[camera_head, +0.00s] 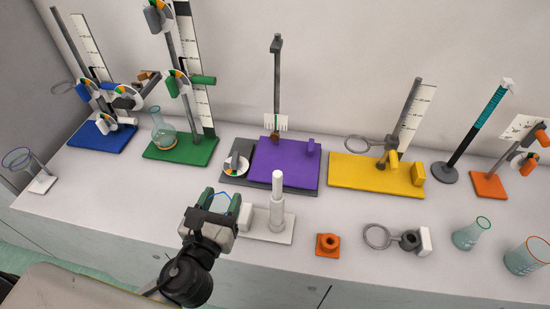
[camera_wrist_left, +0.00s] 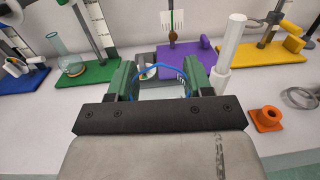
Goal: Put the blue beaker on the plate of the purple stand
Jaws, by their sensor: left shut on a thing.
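The blue-rimmed beaker (camera_head: 221,203) is clear glass and sits between the green fingers of my left gripper (camera_head: 225,204), which is shut on it. In the left wrist view its blue rim (camera_wrist_left: 160,66) shows between the fingers (camera_wrist_left: 161,80); its lower part is hidden by the gripper. The purple stand's plate (camera_head: 285,168) is a flat purple slab, farther back and to the right of the gripper; nothing stands on its middle. It also shows in the left wrist view (camera_wrist_left: 190,51). My right gripper is in neither view.
A white stand with an upright cylinder (camera_head: 277,205) is just right of my gripper, in front of the purple plate. A round dial (camera_head: 237,164) and a post (camera_head: 277,80) flank the plate. Green (camera_head: 180,152) and yellow (camera_head: 360,172) stands are on either side. An orange block (camera_head: 328,245) is near the front.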

